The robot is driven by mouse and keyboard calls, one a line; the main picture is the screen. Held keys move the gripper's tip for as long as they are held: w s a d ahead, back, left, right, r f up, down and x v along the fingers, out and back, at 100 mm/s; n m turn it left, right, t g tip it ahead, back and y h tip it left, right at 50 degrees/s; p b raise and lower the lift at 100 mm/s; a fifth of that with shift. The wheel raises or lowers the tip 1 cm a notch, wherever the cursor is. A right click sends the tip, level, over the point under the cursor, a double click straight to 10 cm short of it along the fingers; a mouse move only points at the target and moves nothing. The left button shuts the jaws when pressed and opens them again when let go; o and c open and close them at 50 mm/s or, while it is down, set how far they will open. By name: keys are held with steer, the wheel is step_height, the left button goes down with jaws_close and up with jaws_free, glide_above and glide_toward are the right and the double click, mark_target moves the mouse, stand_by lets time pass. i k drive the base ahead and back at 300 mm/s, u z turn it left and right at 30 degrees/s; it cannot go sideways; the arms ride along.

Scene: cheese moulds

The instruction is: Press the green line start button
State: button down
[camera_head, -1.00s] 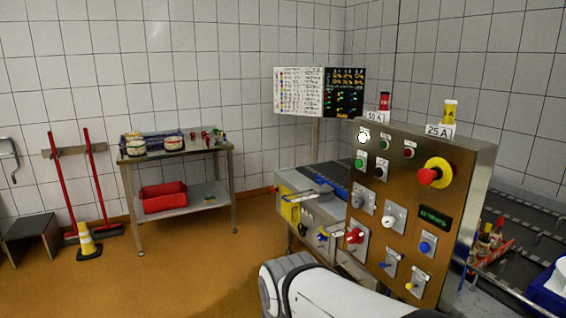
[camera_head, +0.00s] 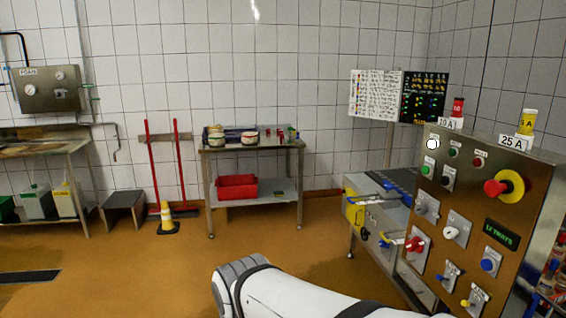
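The steel control panel (camera_head: 535,207) stands at the right, its face turned toward the left. A green button (camera_head: 425,170) sits on a plate at its upper left, beside a black one (camera_head: 446,179). A smaller green lamp or button (camera_head: 453,152) is above them. I cannot read which green one is the line start. My white arm crosses the bottom middle, left of and below the panel. My gripper is outside the picture.
A red emergency stop (camera_head: 495,188) on a yellow ring and several knobs share the panel. A conveyor machine (camera_head: 379,235) stands behind it. A steel table (camera_head: 254,150) is by the back wall. The yellow cone (camera_head: 167,222) stands left of it. Floor at centre left is clear.

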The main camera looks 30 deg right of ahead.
mark_target(426, 169)
steer(key=u, duration=0.85)
steer(key=i, duration=1.85)
steer(key=z, duration=3.8)
steer(key=i, duration=1)
steer(key=z, duration=0.1)
